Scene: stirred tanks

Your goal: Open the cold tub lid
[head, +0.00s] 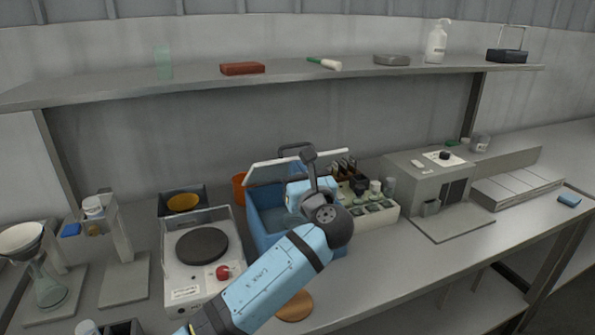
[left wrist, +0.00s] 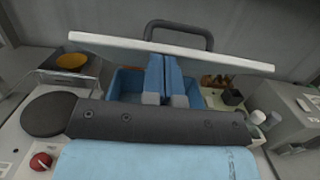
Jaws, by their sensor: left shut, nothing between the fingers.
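Whether the fingers touch the lid, I cannot tell. My right gripper is not in view.
A hotplate (head: 182,268) with a dark round plate and red knob stands left of the tub. A cream rack (head: 378,217) with small bottles stands close on the right, then a grey machine (head: 412,178). A shelf (head: 215,83) runs above. A cork disc (head: 295,306) lies in front.

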